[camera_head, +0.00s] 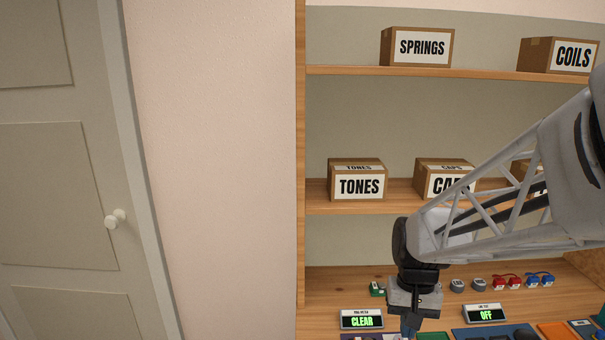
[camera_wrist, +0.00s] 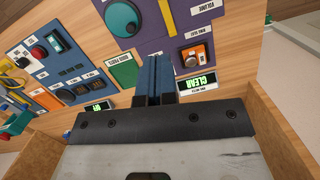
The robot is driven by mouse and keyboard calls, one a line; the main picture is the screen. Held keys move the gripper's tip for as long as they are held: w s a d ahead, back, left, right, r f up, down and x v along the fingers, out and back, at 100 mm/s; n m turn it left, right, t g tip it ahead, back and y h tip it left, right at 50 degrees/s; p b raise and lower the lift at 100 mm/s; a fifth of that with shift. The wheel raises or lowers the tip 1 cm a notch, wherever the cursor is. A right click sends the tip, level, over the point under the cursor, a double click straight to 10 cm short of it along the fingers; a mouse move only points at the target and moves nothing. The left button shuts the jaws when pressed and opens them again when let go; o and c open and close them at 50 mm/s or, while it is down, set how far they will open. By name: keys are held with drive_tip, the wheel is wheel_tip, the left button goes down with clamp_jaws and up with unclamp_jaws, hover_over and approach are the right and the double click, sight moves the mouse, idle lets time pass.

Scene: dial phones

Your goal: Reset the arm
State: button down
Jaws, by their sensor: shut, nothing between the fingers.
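My gripper (camera_head: 409,328) hangs at the end of my arm on the right of the head view, pointing down over the front of the wooden bench. Its fingers are shut with nothing between them. In the wrist view the closed fingers (camera_wrist: 154,78) stand over the panels, apart from any control as far as I can tell. The head view cuts off just below the fingertips.
A display reading CLEAR (camera_head: 362,319) and another reading OFF (camera_head: 484,313) stand on the bench. A purple panel with a teal dial (camera_wrist: 122,18) shows in the wrist view. Labelled boxes such as TONES (camera_head: 358,180) sit on shelves behind my arm. A door (camera_head: 60,200) is at left.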

drive_tip(key=s+a+r+n+t, duration=0.1)
drive_tip(key=s+r+t, duration=0.1)
drive_tip(key=s+r, duration=0.2)
drive_tip(key=s+a+r+t, duration=0.1)
drive_tip(key=s+r+t, duration=0.1)
drive_tip(key=s+r, duration=0.3)
drive_tip(key=shift+s+a+n+t+h, duration=0.15)
drive_tip(key=shift+s+n+t+h, duration=0.2)
drive_tip(key=shift+s, duration=1.9)
